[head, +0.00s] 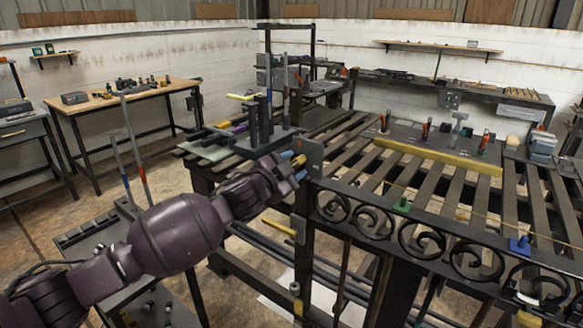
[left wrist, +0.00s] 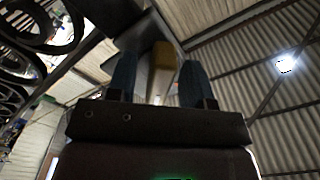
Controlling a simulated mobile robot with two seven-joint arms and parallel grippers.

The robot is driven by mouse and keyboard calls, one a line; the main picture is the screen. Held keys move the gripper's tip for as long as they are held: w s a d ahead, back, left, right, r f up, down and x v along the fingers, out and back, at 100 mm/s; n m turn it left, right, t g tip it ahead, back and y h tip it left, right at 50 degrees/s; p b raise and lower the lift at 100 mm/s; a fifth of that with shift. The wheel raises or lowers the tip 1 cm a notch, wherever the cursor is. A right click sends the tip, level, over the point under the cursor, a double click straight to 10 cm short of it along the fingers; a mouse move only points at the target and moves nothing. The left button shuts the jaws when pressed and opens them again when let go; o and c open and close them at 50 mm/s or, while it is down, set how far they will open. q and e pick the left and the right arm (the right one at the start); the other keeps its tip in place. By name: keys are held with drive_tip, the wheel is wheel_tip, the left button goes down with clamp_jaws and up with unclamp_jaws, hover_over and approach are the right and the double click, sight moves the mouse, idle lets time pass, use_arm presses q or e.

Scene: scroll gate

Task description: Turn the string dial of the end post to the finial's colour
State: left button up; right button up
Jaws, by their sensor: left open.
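My left gripper (head: 296,167) reaches in from the left to the end post (head: 301,205) at the left end of the scroll gate. Its blue fingertips are open, beside the dark plate (head: 311,154) at the post's top. In the left wrist view a yellow block (left wrist: 163,62) shows between the two open fingers (left wrist: 157,82), with a gap on each side. I cannot tell whether this block is the string dial. The finial cannot be made out clearly. My right gripper is not in view.
A yellow bar (head: 440,156) lies on the slatted bench behind. A yellow-ended part (head: 279,227) sticks out below my gripper.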

use_arm(q)
drive_tip(key=shift+c, duration=0.3)
clamp_jaws()
drive_tip(key=shift+d+r+n+p, duration=0.1)
drive_tip(key=shift+n+p, duration=1.5)
drive_tip(key=shift+n, duration=0.6)
drive_tip(key=n+p, duration=0.2)
drive_tip(key=n, duration=0.1)
drive_tip(key=shift+n+p, duration=0.35)
drive_tip(key=shift+n, duration=0.45)
drive_tip(key=shift+f, duration=0.2)
drive_tip(key=shift+o, duration=0.3)
unclamp_jaws()
